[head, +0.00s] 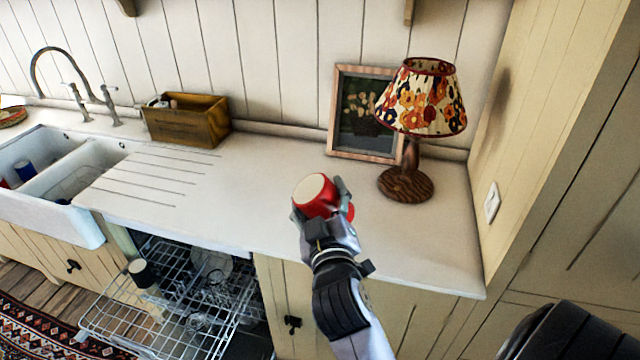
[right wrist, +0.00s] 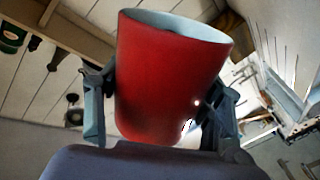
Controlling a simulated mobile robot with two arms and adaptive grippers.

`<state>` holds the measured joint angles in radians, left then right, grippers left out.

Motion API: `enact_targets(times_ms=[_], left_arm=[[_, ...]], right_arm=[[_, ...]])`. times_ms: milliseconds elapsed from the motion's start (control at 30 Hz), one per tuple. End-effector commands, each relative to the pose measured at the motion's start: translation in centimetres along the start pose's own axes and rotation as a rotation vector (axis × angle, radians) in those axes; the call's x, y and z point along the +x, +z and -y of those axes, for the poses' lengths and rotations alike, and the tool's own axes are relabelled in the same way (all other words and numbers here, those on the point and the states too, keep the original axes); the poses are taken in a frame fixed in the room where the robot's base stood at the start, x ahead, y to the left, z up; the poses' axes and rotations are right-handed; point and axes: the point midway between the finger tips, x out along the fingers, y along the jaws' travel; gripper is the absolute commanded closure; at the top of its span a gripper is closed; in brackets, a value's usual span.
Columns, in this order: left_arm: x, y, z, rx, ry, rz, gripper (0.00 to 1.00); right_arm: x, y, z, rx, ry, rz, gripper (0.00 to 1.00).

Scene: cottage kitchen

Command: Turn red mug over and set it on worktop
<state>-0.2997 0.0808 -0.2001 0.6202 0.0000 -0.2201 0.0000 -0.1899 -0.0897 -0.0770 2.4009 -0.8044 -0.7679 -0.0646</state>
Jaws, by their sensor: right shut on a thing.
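The red mug (head: 317,197) is held in my right gripper (head: 322,212), above the worktop (head: 260,190). It is tilted, with a pale round end facing up and left in the head view; I cannot tell from that view whether this is its base or its mouth. In the right wrist view the red mug (right wrist: 170,80) sits between the two fingers, with a pale inside showing at its wider end. My right gripper is shut on its sides. My left gripper is not in view.
A lamp (head: 408,186) and a framed picture (head: 362,146) stand at the back right. A wooden box (head: 187,122) stands near the sink (head: 75,215). An open dishwasher rack (head: 190,290) juts out below. The worktop between box and picture is clear.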

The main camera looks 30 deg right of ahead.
Motion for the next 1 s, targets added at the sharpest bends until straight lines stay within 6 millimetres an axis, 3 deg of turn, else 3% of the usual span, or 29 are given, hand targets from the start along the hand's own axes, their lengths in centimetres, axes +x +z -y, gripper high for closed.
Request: enact_targets(times_ms=[300,600,1000], left_arm=[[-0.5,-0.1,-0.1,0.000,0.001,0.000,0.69],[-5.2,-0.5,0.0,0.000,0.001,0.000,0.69],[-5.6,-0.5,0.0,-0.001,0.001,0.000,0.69]], right_arm=[[0.0,-0.1,-0.2,-0.043,0.002,-0.001,0.83],[0.0,-0.4,-0.4,-0.529,0.001,0.000,0.83],[0.1,-0.1,-0.2,-0.637,0.004,-0.001,0.83]])
